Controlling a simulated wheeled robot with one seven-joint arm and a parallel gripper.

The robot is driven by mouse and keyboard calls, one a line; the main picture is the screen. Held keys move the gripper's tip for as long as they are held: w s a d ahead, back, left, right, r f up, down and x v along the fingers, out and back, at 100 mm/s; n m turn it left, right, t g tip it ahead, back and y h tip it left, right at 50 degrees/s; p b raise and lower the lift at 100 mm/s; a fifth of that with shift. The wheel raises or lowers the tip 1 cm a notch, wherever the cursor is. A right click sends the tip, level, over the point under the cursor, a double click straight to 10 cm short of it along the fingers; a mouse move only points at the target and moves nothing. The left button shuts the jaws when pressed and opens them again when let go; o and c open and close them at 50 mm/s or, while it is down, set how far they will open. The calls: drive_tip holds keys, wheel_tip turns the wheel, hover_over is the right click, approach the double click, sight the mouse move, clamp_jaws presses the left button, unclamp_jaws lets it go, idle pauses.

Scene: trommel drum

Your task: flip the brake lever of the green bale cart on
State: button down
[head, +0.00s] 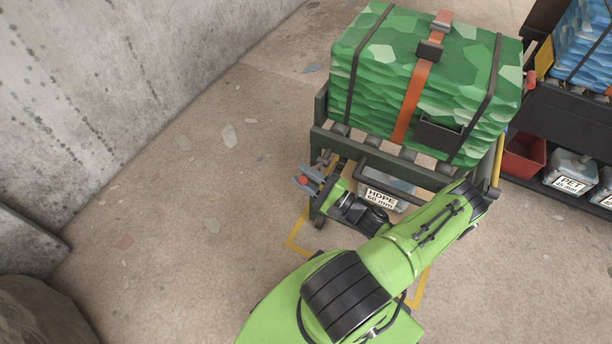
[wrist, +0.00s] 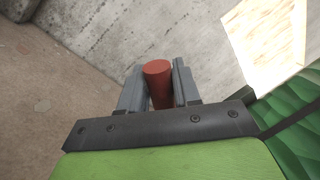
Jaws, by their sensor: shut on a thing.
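The green bale cart (head: 345,143) stands right of centre in the head view, with a strapped green bale (head: 385,60) on its roller deck. My gripper (head: 306,180) is at the cart's near left corner, below deck height. In the wrist view my gripper (wrist: 158,88) has its two grey fingers on either side of a red cylindrical grip, the end of the brake lever (wrist: 158,72). The fingers are shut on it. In the head view only a small red spot of the lever (head: 303,180) shows between the fingers. The lever's lower part and pivot are hidden.
A bin labelled HDPE (head: 382,196) sits under the deck beside my arm. Floor left of the cart is clear up to the concrete wall (head: 130,70).

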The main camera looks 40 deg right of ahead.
drive_tip(key=shift+f, duration=0.2)
drive_tip(key=c, duration=0.9)
unclamp_jaws()
drive_tip(key=shift+c, duration=0.2)
drive_tip(key=shift+r, duration=0.1)
drive_tip(key=v, duration=1.6)
drive_tip(key=shift+p, duration=0.3)
drive_tip(key=shift+w, duration=0.1)
